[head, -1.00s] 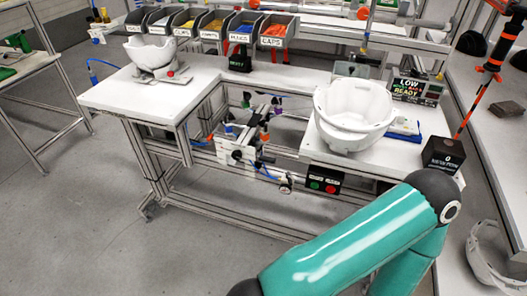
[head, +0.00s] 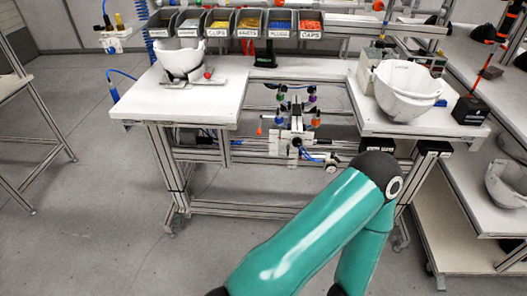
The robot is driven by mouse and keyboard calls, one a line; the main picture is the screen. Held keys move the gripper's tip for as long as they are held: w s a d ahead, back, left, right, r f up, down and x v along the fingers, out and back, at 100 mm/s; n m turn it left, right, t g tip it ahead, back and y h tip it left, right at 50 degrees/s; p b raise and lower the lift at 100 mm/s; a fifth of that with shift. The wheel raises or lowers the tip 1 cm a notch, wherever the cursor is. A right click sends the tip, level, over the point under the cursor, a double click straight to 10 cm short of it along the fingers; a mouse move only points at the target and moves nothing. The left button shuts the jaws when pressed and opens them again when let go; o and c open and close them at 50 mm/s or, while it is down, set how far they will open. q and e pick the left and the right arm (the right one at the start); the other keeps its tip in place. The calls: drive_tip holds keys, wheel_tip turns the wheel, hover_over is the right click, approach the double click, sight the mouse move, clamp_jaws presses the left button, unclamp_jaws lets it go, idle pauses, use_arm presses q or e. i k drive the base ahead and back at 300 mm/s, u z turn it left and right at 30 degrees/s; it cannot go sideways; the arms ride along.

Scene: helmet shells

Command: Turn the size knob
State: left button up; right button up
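A white helmet shell (head: 181,60) sits in a grey fixture (head: 180,82) on the left part of the white workbench. A small red round part (head: 207,73) shows at the fixture's right side; I cannot tell whether it is a knob. A second white helmet shell (head: 405,88) rests on the right part of the bench, its open side up. No size knob can be made out for sure. My teal arm rises from the bottom to an elbow at centre right and bends down out of the picture. Neither gripper is in view.
Labelled bins (head: 249,24) with coloured parts line the back of the bench. A mechanism with valves (head: 297,135) stands in the gap between the two bench tops. A black box (head: 469,110) is at the right edge. Another white shell (head: 507,184) lies on a lower right shelf. Floor in front is clear.

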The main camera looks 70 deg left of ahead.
sight(296, 143)
drive_tip(key=k, duration=0.65)
drive_tip(key=z, duration=0.6)
drive_tip(key=i, duration=0.1)
drive_tip(key=u, duration=2.3)
drive_tip(key=i, duration=0.9)
drive_tip(key=z, duration=0.2)
drive_tip(key=k, duration=0.7)
drive_tip(key=u, duration=0.25)
drive_tip(key=i, duration=0.6)
